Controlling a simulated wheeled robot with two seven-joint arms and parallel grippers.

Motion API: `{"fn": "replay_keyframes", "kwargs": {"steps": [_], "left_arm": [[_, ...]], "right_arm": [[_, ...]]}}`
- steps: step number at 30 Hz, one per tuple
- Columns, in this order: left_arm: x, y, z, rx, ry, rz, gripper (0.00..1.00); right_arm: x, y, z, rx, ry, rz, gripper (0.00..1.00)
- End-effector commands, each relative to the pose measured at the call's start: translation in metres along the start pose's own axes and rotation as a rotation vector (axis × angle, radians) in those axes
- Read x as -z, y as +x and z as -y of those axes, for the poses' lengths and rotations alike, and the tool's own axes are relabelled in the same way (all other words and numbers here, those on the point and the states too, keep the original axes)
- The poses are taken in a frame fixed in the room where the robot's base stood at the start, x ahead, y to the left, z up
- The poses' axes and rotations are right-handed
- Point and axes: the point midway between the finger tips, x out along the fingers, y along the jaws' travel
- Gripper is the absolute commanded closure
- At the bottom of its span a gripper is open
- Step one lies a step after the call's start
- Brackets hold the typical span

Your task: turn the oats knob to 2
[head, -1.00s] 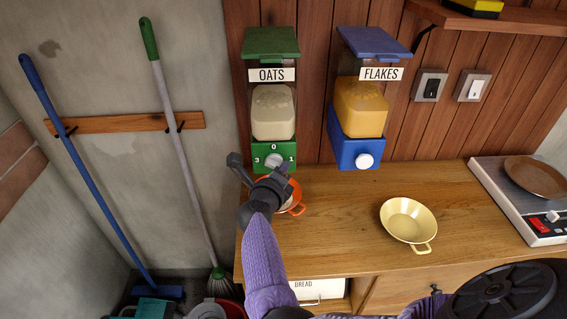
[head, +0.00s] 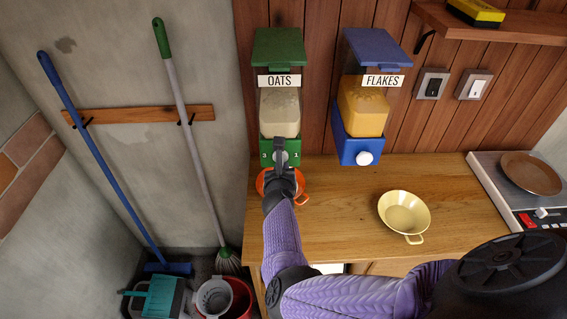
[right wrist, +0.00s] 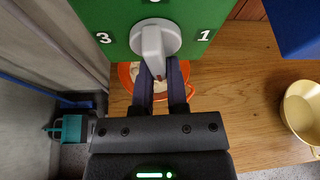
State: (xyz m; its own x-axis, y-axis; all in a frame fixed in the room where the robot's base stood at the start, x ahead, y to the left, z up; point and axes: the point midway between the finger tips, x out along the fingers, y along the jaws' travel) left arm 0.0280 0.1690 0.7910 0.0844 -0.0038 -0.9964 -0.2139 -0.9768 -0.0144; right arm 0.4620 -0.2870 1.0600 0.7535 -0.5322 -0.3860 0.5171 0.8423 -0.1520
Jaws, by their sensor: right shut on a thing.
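The oats dispenser (head: 280,105) hangs on the wood wall, with a green lid and green base. Its light grey knob (right wrist: 153,40) sits on the green front, with 3 at its left and 1 at its right. The knob's raised bar stands about upright in the right wrist view. My right gripper (right wrist: 160,70) is shut on the lower end of this bar. In the head view my right gripper (head: 280,158) covers most of the knob. The mark below the knob is hidden. My left gripper is out of view.
An orange bowl (right wrist: 128,78) with pale contents stands under the oats dispenser. The blue flakes dispenser (head: 361,110) hangs to the right. A cream pan (head: 404,212) lies on the wooden counter (head: 340,205).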

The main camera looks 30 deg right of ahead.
Motion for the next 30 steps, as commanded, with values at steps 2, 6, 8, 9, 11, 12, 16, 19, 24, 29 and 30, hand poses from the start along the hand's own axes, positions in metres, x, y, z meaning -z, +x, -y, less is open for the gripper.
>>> {"fn": "replay_keyframes", "kwargs": {"steps": [2, 6, 8, 9, 11, 12, 16, 19, 24, 29, 30], "left_arm": [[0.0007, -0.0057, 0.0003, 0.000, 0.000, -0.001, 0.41], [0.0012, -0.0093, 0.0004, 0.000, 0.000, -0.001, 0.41], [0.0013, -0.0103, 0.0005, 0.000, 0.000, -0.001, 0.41], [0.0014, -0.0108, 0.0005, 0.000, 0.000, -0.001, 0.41], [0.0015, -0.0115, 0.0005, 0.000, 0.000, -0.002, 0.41], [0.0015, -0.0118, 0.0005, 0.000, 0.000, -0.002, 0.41], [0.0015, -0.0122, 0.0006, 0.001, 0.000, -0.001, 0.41], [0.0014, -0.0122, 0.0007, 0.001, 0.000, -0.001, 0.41], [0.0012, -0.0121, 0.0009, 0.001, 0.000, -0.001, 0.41], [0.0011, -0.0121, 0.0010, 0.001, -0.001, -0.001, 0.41], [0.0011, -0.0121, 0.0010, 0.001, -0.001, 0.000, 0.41]], "right_arm": [[-0.0121, 0.0003, -0.0004, -0.018, 0.038, 0.023, 1.00], [-0.0121, 0.0007, -0.0009, -0.040, 0.087, 0.024, 1.00], [-0.0122, 0.0009, -0.0010, -0.047, 0.104, 0.025, 1.00], [-0.0123, 0.0010, -0.0010, -0.050, 0.113, 0.026, 1.00], [-0.0122, 0.0011, -0.0010, -0.054, 0.123, 0.026, 1.00], [-0.0121, 0.0012, -0.0010, -0.056, 0.129, 0.026, 1.00], [-0.0117, 0.0014, -0.0012, -0.061, 0.139, 0.026, 1.00], [-0.0115, 0.0014, -0.0013, -0.062, 0.141, 0.026, 1.00], [-0.0115, 0.0015, -0.0013, -0.062, 0.141, 0.026, 1.00], [-0.0115, 0.0015, -0.0012, -0.062, 0.140, 0.026, 0.68], [-0.0115, 0.0015, -0.0013, -0.062, 0.140, 0.026, 0.59]]}}
